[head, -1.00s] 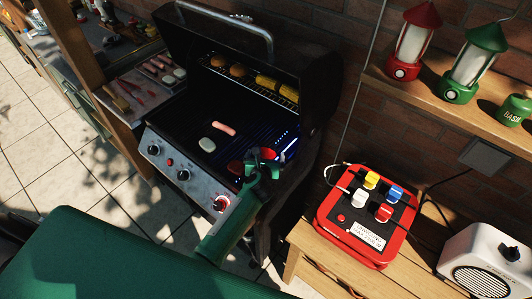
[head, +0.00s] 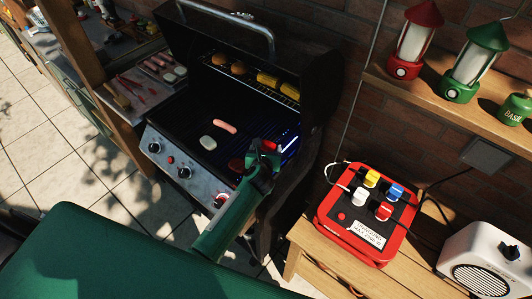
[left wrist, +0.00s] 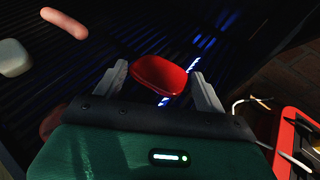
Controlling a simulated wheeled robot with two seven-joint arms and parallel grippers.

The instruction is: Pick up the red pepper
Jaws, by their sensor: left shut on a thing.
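The red pepper (head: 269,145) is a glossy red piece at the right end of the grill's cooking surface. It also shows in the left wrist view (left wrist: 160,73), between the two grey fingers. My left gripper (head: 264,151) is shut on it, with one finger at each side. The pepper appears to be held over the dark grate; the gap beneath it is hard to judge. The gripper hides part of the pepper in the head view. My right gripper is not in view.
The open grill (head: 180,128) holds a sausage (head: 224,127), a pale oval piece (head: 207,142) and a dark red round piece (head: 236,164). Buns and corn lie on its upper rack (head: 262,88). A red box with coloured knobs (head: 335,238) stands on the wooden bench at right.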

